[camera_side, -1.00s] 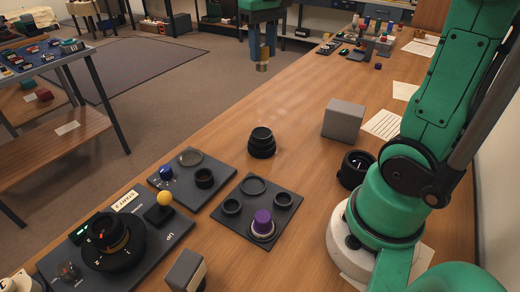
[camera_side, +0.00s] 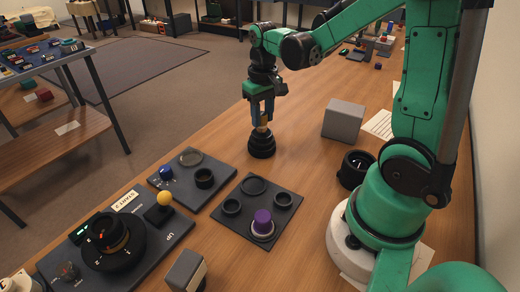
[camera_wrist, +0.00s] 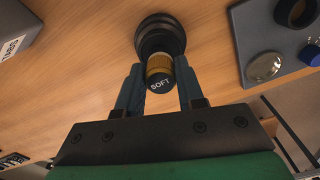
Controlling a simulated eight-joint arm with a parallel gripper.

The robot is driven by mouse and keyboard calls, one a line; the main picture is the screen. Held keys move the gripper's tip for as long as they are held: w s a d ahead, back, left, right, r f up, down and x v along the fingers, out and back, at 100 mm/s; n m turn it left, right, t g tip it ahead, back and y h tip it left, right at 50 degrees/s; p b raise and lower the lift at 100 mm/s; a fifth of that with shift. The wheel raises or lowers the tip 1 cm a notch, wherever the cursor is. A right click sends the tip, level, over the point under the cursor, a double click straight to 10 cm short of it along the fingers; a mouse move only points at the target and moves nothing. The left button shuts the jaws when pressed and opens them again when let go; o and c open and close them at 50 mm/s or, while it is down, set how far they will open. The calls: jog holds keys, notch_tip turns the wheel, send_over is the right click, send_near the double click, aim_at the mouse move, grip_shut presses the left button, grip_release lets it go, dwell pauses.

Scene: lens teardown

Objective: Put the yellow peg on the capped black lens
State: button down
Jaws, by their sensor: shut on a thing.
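The capped black lens (camera_side: 262,147) stands upright on the wooden table and also shows in the wrist view (camera_wrist: 160,34). My gripper (camera_side: 262,112) is directly above it, pointing down. Its fingers (camera_wrist: 160,76) are shut on the yellow peg (camera_wrist: 158,66), a ridged brass-yellow cylinder whose dark end reads "SOFT". In the side view the yellow peg (camera_side: 262,126) is partly hidden by the fingers. Its lower end is at the top of the lens; I cannot tell whether they touch.
A dark tray (camera_side: 235,222) holds black rings and a purple-topped peg. A second tray (camera_side: 205,162) has a blue knob and a black ring. A grey block (camera_side: 343,120) stands right of the lens, and a black ring-shaped part (camera_side: 355,168) sits near my base.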

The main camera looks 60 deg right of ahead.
aim_at(262, 115)
jog(key=shift+f, duration=0.15)
jog(key=c, duration=0.5)
grip_release()
jog(key=shift+c, duration=0.2)
notch_tip(262, 115, up, 12)
jog(key=s+a+f+n+t, duration=0.1)
jog(key=a+f+t, duration=0.1)
jog(key=a, duration=0.3)
jog(key=s+a+f+n+t, duration=0.1)
jog(key=a+f+n+t, duration=0.1)
jog(key=a+t, duration=0.3)
jog(key=shift+s+a+f+n, duration=0.3)
jog(key=shift+a+f, duration=0.2)
jog(key=shift+f, duration=0.3)
